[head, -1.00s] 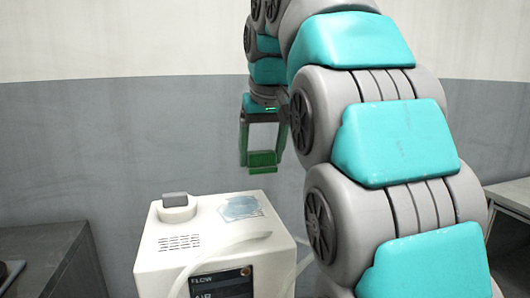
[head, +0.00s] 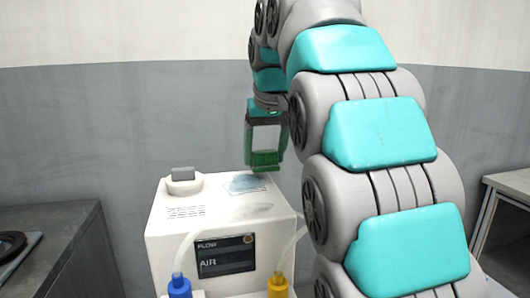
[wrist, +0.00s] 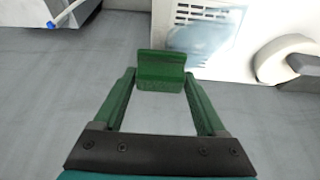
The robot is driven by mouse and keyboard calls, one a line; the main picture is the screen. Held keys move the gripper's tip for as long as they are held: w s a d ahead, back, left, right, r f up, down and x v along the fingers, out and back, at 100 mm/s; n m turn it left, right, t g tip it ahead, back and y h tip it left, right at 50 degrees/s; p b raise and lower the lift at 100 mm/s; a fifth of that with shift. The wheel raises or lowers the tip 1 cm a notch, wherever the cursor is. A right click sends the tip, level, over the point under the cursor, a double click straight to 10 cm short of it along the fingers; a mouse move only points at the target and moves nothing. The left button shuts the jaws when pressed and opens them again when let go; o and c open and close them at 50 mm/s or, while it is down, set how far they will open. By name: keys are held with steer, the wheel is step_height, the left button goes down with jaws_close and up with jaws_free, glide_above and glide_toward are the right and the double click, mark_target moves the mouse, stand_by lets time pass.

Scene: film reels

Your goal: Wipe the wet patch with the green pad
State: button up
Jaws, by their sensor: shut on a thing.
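The green pad (head: 264,159) is a small dark green block held between the fingertips of my gripper (head: 265,152). In the wrist view the pad (wrist: 161,72) sits between the two green fingers of my gripper (wrist: 161,80). The wet patch (head: 247,184) is a pale bluish, glossy area on the top of a white machine (head: 168,240), near its back right. In the wrist view the patch (wrist: 196,37) lies beyond the pad, up and to the right. The pad is apart from the patch, above the machine's back edge in the head view.
A grey knob (head: 183,174) stands on the machine's top left, with vent slots beside it. Dark counter (head: 60,225) at left, pale table (head: 510,182) at right.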

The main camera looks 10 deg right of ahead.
steer(key=shift+f+b, duration=0.6)
steer(key=shift+f, duration=0.35)
stand_by(0.4)
